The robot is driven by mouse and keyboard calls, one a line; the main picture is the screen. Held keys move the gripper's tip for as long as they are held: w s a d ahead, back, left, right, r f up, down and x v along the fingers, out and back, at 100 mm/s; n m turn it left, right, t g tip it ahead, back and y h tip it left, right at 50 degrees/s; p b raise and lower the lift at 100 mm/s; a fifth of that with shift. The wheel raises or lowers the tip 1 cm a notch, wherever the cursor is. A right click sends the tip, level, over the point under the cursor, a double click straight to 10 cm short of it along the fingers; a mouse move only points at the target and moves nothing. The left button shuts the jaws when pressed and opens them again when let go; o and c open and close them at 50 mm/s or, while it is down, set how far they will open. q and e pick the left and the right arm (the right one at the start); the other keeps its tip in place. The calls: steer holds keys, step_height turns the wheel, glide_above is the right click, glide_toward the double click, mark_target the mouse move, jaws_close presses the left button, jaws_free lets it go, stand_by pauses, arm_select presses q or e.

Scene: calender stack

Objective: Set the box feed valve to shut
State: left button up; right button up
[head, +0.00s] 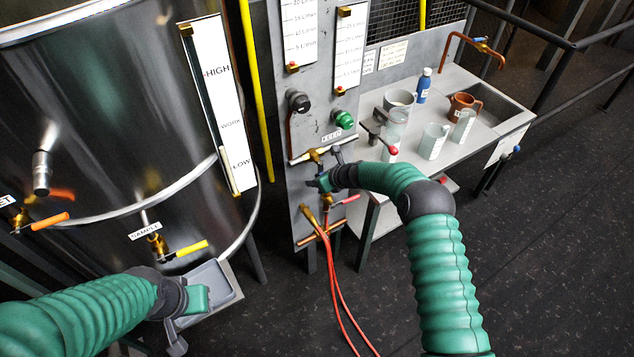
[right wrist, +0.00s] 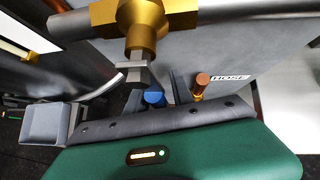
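I read no box feed label. My right gripper (head: 318,183) is at the lower part of the grey panel (head: 298,215), just below a brass valve (head: 316,157). In the right wrist view the brass valve (right wrist: 142,22) sits on a grey pipe, above my gripper (right wrist: 155,92). A blue piece (right wrist: 153,99) shows close by my fingers; its lower part is hidden, and I cannot tell whether they grip it. A copper-coloured cap (right wrist: 202,81) is beside the HOSE label (right wrist: 230,78). My left gripper (head: 182,325) is low by the grey tray; its opening is unclear.
The steel tank (head: 100,110) stands left, with an orange-handled valve (head: 50,221) and a yellow-handled SAMPLE valve (head: 190,248) above the grey tray (head: 222,283). Red hoses (head: 335,290) hang below the panel. A bench (head: 470,130) with cups and a blue bottle (head: 423,85) stands right.

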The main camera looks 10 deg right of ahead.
steer(key=shift+o, duration=0.6)
steer(key=shift+s+f, duration=0.1)
steer(key=shift+f, duration=0.2)
steer(key=b+v, duration=0.1)
steer(key=v, duration=1.5)
steer(key=shift+s+r, duration=0.2)
steer(key=shift+r, duration=0.2)
steer(key=shift+d, duration=0.15)
